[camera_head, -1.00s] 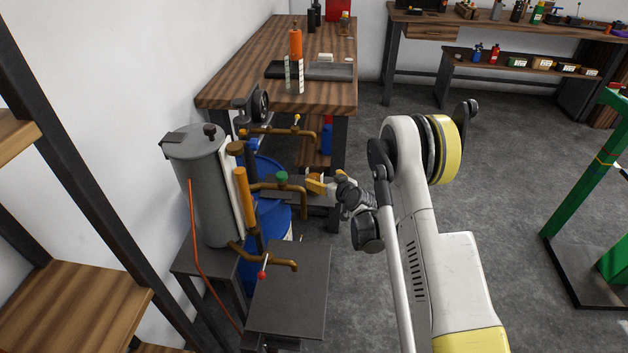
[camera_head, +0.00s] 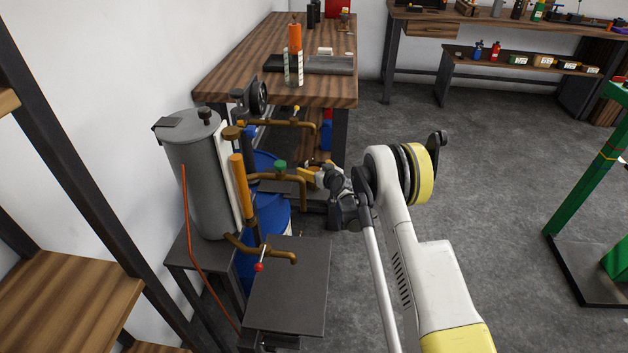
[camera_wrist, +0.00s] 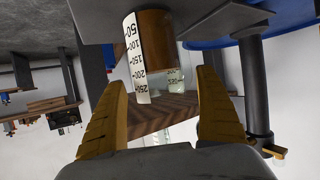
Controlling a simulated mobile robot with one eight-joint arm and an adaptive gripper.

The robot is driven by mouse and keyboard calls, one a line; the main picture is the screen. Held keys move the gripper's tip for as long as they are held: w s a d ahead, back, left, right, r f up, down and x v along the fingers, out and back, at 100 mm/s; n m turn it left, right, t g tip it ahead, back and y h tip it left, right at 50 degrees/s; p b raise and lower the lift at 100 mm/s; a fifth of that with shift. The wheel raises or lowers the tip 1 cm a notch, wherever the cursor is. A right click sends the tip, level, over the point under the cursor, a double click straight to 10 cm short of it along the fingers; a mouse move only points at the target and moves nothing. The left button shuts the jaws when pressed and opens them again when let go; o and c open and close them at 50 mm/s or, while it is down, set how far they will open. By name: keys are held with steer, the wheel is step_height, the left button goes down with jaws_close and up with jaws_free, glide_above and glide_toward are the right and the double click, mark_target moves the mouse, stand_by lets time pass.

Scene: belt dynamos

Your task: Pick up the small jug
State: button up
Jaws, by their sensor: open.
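The small jug (camera_wrist: 154,45) is a clear vessel with a white printed scale and brown liquid. It shows in the wrist view, which looks upside down, beside a dark grey shelf. My gripper (camera_wrist: 164,78) is open, with one yellow finger to each side of the jug in that view. The jug looks just beyond the fingertips; I cannot tell whether either finger touches it. In the head view my gripper (camera_head: 314,174) is beside the brass tap with the green knob (camera_head: 281,167). The jug cannot be made out clearly there.
A grey tank (camera_head: 197,180) with brass pipes stands left of my gripper. A blue barrel (camera_head: 268,215) is below the pipes and a dark stand (camera_head: 290,285) is in front. A wooden table (camera_head: 235,65) is behind.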

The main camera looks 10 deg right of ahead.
steer(key=shift+w, duration=0.1)
steer(key=c, duration=1.5)
steer(key=shift+r, duration=0.1)
